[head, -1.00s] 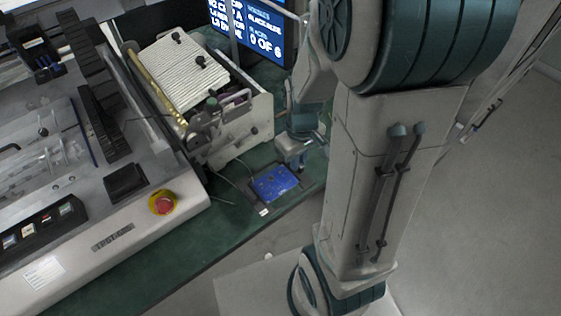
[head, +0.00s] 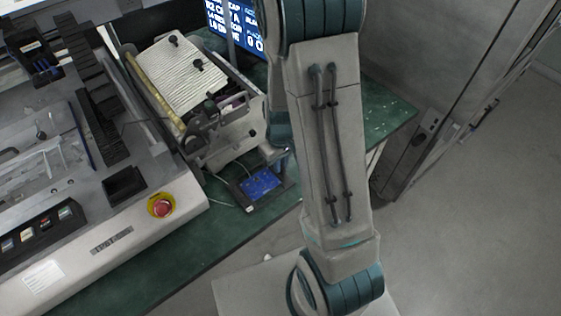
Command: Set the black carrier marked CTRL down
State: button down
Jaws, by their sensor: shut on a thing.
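A black carrier (head: 241,194) with a blue board (head: 261,184) on it is near the front edge of the green table, right of the large machine. A small white label shows at its near corner, too small to read. My gripper (head: 275,158) is at the carrier's far right side, shut on the carrier. The fingertips are small and partly hidden by my arm. I cannot tell whether the carrier touches the table or hangs just above it.
A white ribbed feeder unit (head: 178,70) stands behind the carrier. The grey machine (head: 90,225) with a red stop button (head: 161,204) is to the left. A screen (head: 236,27) stands behind. Green table (head: 215,220) is bare in front of the carrier, with a thin cable nearby.

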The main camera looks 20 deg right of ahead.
jog(key=shift+f, duration=0.1)
jog(key=c, duration=1.9)
grip_release()
jog(key=shift+f, duration=0.1)
jog(key=o, duration=0.4)
jog(key=shift+o, duration=0.2)
jog(key=shift+r, duration=0.2)
notch_tip(320, 180, up, 11)
jog(key=s+a+r+m+t, duration=0.3)
jog(key=s+r, duration=0.8)
jog(key=s, duration=0.1)
jog(key=shift+r+m+p, duration=0.35)
jog(key=shift+r+m, duration=0.05)
